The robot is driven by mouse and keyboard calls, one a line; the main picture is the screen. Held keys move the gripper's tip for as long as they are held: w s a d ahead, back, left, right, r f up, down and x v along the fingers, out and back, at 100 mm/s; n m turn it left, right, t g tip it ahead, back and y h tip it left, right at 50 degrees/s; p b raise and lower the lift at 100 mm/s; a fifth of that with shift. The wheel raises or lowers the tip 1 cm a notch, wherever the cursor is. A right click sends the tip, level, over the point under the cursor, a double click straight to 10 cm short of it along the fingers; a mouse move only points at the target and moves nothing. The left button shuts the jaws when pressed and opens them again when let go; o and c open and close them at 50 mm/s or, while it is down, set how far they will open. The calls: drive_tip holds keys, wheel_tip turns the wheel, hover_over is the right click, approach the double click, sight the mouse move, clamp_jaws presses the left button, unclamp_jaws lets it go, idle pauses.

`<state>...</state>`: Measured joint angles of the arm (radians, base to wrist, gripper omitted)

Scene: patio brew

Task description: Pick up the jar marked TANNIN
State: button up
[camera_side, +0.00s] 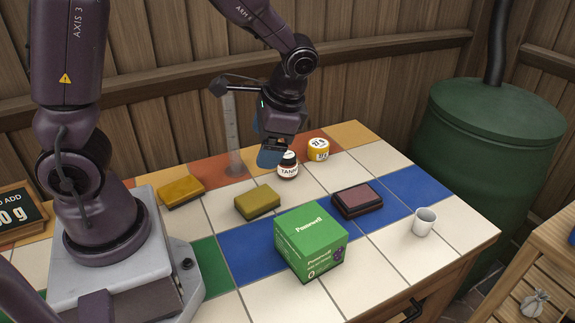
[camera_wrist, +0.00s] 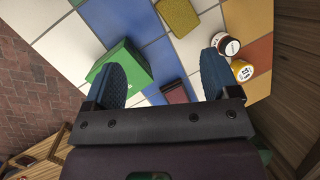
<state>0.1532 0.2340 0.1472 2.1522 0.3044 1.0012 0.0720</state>
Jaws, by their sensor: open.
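The jar marked TANNIN (camera_side: 288,170) is small and dark with a white label and stands upright on the tiled table, toward the back. In the wrist view the jar (camera_wrist: 232,47) shows just outside the tip of the right-hand finger, not between the fingers. My gripper (camera_side: 268,146) is open and empty above the table, just left of and partly behind the jar in the side view. Its two blue fingers (camera_wrist: 163,70) are spread wide in the wrist view, with tiles between them. I cannot tell whether a finger touches the jar.
A yellow-labelled jar (camera_side: 318,150) stands close to the TANNIN jar. A clear measuring cylinder (camera_side: 232,135) stands behind. Yellow blocks (camera_side: 257,202), a dark red pad (camera_side: 357,201), a green box (camera_side: 310,243) and a white mug (camera_side: 424,222) are spread in front, with free tiles between.

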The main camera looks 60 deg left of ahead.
sight(293, 162)
drive_tip(key=w+a+f+m+y, duration=0.3)
drive_tip(key=f+y, duration=0.1)
drive_tip(key=w+a+f+m+g+y, duration=0.1)
drive_tip(key=w+a+f+m+y, duration=0.2)
drive_tip(key=a+f+m+y, duration=0.1)
drive_tip(key=w+a+f+m+y, duration=0.3)
drive_tip(key=a+f+y, duration=0.1)
drive_tip(key=f, duration=0.2)
drive_tip(key=shift+w+a+f+m+g, duration=0.15)
drive_tip(key=shift+w+a+m+g, duration=0.15)
drive_tip(key=shift+g, duration=0.1)
drive_tip(key=w+r+m+t+y, duration=0.2)
drive_tip(key=w, duration=0.2)
drive_tip(key=shift+g, duration=0.3)
drive_tip(key=f, duration=0.6)
drive_tip(key=shift+s+a+f, duration=0.15)
drive_tip(key=shift+s+a, duration=0.05)
drive_tip(key=shift+s, duration=0.05)
drive_tip(key=a, duration=0.5)
drive_tip(key=shift+s, duration=0.35)
drive_tip(key=shift+c, duration=0.5)
drive_tip(key=c, duration=1)
